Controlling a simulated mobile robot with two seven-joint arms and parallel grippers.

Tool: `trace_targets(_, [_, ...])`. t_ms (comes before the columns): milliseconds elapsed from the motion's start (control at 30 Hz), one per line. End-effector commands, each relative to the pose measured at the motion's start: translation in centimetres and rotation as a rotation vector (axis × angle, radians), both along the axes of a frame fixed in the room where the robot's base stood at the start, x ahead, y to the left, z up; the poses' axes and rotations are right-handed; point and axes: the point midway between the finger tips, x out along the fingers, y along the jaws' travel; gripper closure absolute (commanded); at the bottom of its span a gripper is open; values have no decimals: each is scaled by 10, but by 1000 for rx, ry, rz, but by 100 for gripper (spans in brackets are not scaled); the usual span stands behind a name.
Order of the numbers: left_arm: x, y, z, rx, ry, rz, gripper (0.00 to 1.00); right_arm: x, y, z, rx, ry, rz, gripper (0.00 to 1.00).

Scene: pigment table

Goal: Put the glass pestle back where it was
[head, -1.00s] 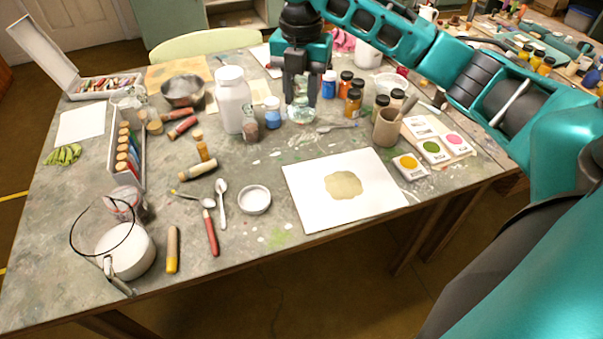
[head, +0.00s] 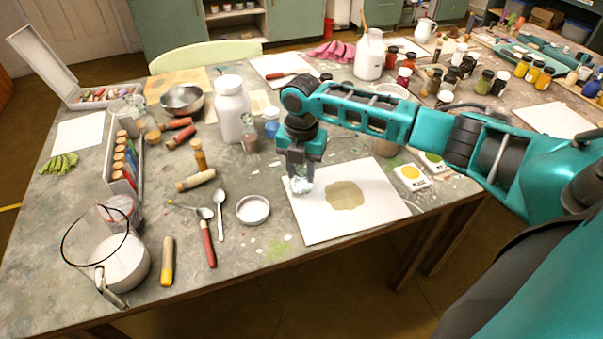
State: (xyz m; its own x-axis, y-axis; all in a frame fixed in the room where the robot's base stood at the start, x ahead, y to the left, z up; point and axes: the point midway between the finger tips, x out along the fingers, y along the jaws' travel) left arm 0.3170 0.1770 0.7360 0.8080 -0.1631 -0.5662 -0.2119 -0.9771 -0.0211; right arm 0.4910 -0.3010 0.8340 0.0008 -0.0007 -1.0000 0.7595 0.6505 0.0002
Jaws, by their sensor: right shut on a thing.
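The glass pestle (head: 301,185) is a clear, pale greenish glass piece, partly covered by the fingers. My right gripper (head: 301,174) points down and is shut on it. The pestle shows over the upper left part of a white sheet (head: 310,228), left of a beige stain (head: 345,195) in the sheet's middle. I cannot tell whether its base touches the sheet. My left gripper is not in view.
A white bottle (head: 232,112), a small blue-labelled jar (head: 271,124) and a metal bowl (head: 182,99) stand to the left. A white dish (head: 253,209) lies left of the sheet. Colour cards (head: 411,177) lie to the right. My arm hides several jars behind.

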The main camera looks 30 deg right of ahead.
Motion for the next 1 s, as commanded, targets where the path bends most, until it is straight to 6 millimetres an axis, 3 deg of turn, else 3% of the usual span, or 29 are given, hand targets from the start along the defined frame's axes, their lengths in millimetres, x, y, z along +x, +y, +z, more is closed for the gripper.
trace_targets(100, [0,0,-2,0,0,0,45,0,0,-12,1,-1,0,94])
trace_targets(433, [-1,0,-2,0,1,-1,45,0,0,-14,1,-1,0,94])
trace_targets(467, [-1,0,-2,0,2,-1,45,0,0,-15,0,0,0,64])
trace_targets(500, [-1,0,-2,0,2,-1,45,0,0,-15,0,0,0,60])
trace_targets(733, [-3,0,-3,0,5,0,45,0,0,-14,0,0,0,39])
trace_targets(1000, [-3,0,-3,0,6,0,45,0,0,-12,0,-1,0,39])
